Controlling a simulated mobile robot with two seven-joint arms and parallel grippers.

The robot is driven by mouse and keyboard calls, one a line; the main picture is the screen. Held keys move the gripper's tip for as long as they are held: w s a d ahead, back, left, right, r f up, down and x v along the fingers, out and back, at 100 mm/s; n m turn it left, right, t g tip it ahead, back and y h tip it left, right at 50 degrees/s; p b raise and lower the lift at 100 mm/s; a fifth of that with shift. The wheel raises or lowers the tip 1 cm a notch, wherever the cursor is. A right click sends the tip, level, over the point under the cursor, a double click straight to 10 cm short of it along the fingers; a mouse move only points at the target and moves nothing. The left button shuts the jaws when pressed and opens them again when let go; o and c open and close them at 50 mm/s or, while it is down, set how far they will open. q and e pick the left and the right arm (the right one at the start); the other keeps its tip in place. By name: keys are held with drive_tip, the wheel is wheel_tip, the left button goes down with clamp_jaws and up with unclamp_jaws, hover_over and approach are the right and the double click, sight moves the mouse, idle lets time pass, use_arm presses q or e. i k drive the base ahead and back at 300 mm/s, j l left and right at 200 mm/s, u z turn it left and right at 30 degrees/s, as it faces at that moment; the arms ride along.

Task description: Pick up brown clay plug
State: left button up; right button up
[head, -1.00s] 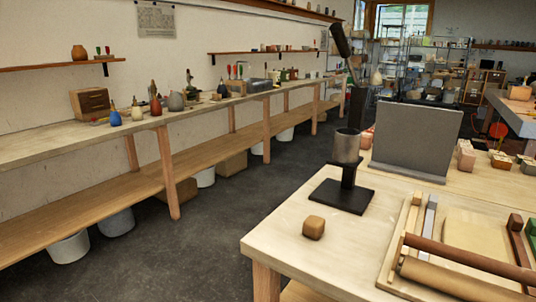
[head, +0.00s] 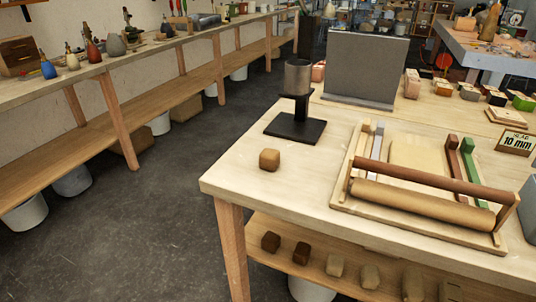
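A small brown clay block (head: 269,159), rounded at its corners, sits on the near left part of the light wooden table (head: 240,182). Several more clay blocks stand on the shelf below, including two dark brown ones (head: 271,242) and (head: 301,253) and lighter tan ones (head: 335,265) to their right. I cannot tell from the view which of these is the plug. Neither of my grippers shows in the head view.
A black stand with a grey cup (head: 297,76) is behind the block. A wooden frame with a roller (head: 422,203) lies to the right. A grey upright board (head: 366,68) stands behind. The dark floor (head: 190,220) at left is clear.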

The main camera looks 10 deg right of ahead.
sight(269, 159)
drive_tip(key=i+j+z, duration=0.1)
drive_tip(key=j+z, duration=0.15)
drive_tip(key=z, duration=0.2)
drive_tip(key=i+j+z, duration=0.1)
drive_tip(key=j+z, duration=0.15)
drive_tip(key=z, duration=0.2)
drive_tip(key=j+z, duration=0.35)
drive_tip(key=j, duration=1.2)
drive_tip(key=i, duration=0.1)
